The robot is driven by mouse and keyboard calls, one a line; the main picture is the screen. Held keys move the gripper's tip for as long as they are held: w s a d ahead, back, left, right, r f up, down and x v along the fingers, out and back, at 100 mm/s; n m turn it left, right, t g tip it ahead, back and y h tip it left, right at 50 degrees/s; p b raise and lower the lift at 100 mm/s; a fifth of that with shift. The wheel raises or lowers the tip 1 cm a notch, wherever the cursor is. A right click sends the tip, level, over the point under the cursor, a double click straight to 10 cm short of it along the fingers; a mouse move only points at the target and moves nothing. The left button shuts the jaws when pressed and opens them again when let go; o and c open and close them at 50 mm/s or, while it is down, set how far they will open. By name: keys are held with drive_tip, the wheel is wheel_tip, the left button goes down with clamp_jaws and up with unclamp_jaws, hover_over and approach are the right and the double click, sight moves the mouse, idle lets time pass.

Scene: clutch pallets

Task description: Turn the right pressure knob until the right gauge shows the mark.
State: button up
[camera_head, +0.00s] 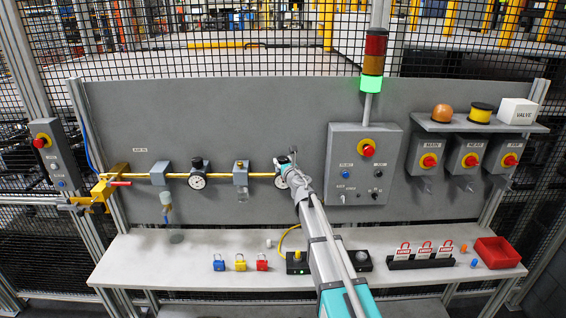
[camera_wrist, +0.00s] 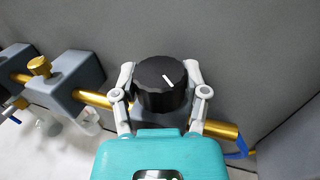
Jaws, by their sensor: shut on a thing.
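The right pressure knob (camera_wrist: 162,84) is black and ribbed with a white line on its top, seen in the wrist view. My gripper (camera_wrist: 161,80) is shut on it, one finger on each side. In the head view my gripper (camera_head: 286,162) is at the right end of the brass pipe, and my arm hides the knob. The right gauge (camera_head: 281,182) is mostly hidden behind my gripper; its needle and mark cannot be read. The left gauge (camera_head: 197,182) sits under a black left knob (camera_head: 197,163).
The brass pipe (camera_head: 225,175) runs along the grey panel (camera_head: 240,120). A control box (camera_head: 340,190) stands right of my arm. Below, the white shelf (camera_head: 150,262) holds padlocks (camera_head: 240,263), red-white tags (camera_head: 425,250) and a red bin (camera_head: 497,253).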

drive_tip(key=shift+n+y, duration=0.3)
drive_tip(key=shift+y, duration=0.1)
drive_tip(key=o, duration=1.2)
drive_tip(key=shift+c, duration=0.2)
drive_tip(key=shift+s, duration=0.15)
drive_tip(key=v, duration=1.1)
drive_tip(key=shift+s+d+r, duration=0.15)
drive_tip(key=shift+s+d, duration=0.05)
drive_tip(key=shift+s, duration=0.1)
